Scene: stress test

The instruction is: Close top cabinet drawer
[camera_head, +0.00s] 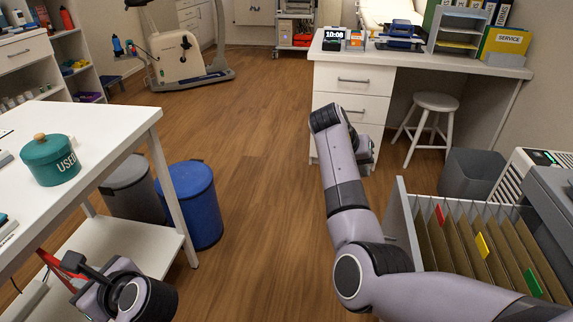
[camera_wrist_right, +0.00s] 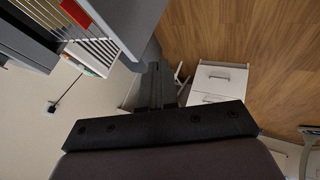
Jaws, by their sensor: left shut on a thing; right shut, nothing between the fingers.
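The open top drawer (camera_head: 403,228) of the grey cabinet (camera_head: 552,190) stands at the right of the head view, with brown folders (camera_head: 468,245) and coloured tabs inside. Its pale front faces left. In the right wrist view the drawer (camera_wrist_right: 128,22) shows at upper left with a red tab. My right gripper (camera_wrist_right: 155,85) is shut and empty, outside the drawer; in the head view my right arm reaches past the drawer front, beyond it. I cannot tell whether the arm touches the drawer. My left gripper (camera_head: 74,263) is at lower left, shut on a red thing (camera_head: 50,264), partly hidden.
A white table (camera_head: 100,122) with a teal pot (camera_head: 50,160) stands at left, beside a blue bin (camera_head: 198,203) and a grey bin (camera_head: 133,190). A white desk (camera_head: 352,84), stool (camera_head: 433,103) and dark bin (camera_head: 470,173) stand behind the drawer. The middle floor is clear.

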